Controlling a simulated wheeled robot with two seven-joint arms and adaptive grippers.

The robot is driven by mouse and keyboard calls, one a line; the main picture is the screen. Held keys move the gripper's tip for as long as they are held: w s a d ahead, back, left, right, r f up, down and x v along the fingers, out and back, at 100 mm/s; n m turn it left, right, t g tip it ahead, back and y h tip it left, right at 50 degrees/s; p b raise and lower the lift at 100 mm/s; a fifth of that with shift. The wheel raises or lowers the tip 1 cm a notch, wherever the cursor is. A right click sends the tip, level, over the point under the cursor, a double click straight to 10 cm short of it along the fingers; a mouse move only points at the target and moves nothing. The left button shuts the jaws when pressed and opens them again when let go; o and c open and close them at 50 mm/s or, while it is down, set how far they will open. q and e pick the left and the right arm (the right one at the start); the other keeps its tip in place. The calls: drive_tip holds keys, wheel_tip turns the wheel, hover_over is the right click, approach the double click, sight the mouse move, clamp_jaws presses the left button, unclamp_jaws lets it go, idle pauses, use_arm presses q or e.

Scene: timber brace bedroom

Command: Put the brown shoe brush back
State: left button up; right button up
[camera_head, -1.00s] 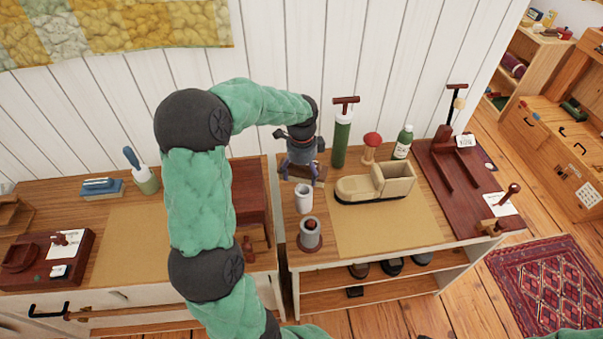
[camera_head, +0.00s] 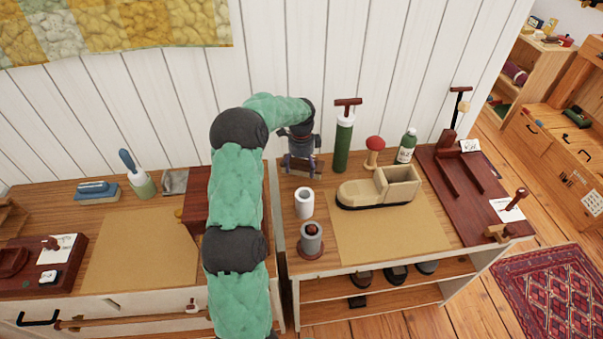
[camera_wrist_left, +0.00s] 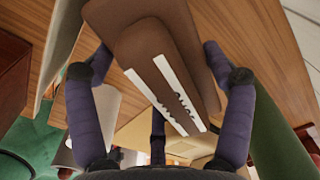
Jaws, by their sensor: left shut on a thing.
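The brown shoe brush (camera_wrist_left: 150,45) fills the top middle of the left wrist view, with white markings along its brown body. My left gripper (camera_head: 301,160) is shut on it, with purple fingers on both sides of it in the left wrist view (camera_wrist_left: 163,75). In the head view the gripper is at the back left of the right-hand bench (camera_head: 440,238), near the wall. Only a small brown part of the brush shows there under the fingers. A second brown shape lies behind the brush in the wrist view; I cannot tell whether they touch. My right gripper is out of view.
A white cup (camera_head: 304,204) and a grey canister (camera_head: 311,240) stand in front of the gripper. A green pump-like cylinder (camera_head: 343,145), a red-topped stand (camera_head: 374,150) and a green bottle (camera_head: 406,147) stand to its right. A beige shoe form (camera_head: 375,193) sits on the tan mat (camera_head: 400,238).

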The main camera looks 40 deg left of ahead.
sight(302, 172)
use_arm(q)
wheel_tip(302, 172, down, 3)
drive_tip(key=shift+r+b, duration=0.1)
drive_tip(key=shift+b, duration=0.5)
drive_tip(key=shift+f, duration=0.2)
drive_tip(key=o, duration=1.1)
drive_tip(key=shift+r, duration=0.15)
wheel_tip(302, 172, up, 12)
drive_tip(key=p, duration=0.4)
